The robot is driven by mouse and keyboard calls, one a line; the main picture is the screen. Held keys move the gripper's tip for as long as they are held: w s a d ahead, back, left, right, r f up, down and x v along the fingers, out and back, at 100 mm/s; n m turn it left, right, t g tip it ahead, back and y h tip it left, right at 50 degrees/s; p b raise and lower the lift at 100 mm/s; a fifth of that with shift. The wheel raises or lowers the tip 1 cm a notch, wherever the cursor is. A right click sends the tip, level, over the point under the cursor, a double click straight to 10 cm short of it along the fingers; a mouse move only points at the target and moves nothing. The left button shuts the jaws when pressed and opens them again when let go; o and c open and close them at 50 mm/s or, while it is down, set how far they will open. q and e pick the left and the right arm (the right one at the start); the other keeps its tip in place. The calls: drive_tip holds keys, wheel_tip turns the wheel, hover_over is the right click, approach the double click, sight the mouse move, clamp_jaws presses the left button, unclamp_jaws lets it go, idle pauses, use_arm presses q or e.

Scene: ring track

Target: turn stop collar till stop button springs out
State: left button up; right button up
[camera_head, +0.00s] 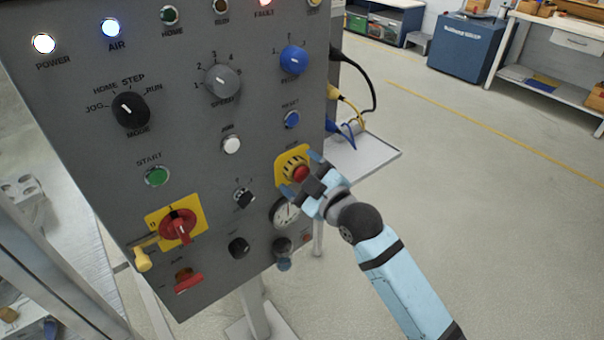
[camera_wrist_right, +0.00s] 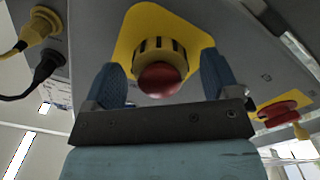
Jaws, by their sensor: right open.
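The red stop button (camera_head: 301,173) sits on a yellow plate (camera_head: 283,158) at the right side of the grey control panel. My right gripper (camera_head: 303,174) is at the stop button. Its blue fingers are open, one on each side of the button and collar, with a visible gap on both sides in the wrist view (camera_wrist_right: 167,80). My left gripper is not in view.
Near the stop are a round gauge (camera_head: 285,213), a blue reset button (camera_head: 292,119) and a black key switch (camera_head: 244,198). A red rotary switch (camera_head: 178,226) is at lower left. Cables (camera_head: 352,100) and a shelf (camera_head: 365,157) stick out at the panel's right.

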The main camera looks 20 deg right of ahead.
drive_tip(key=c, duration=0.9)
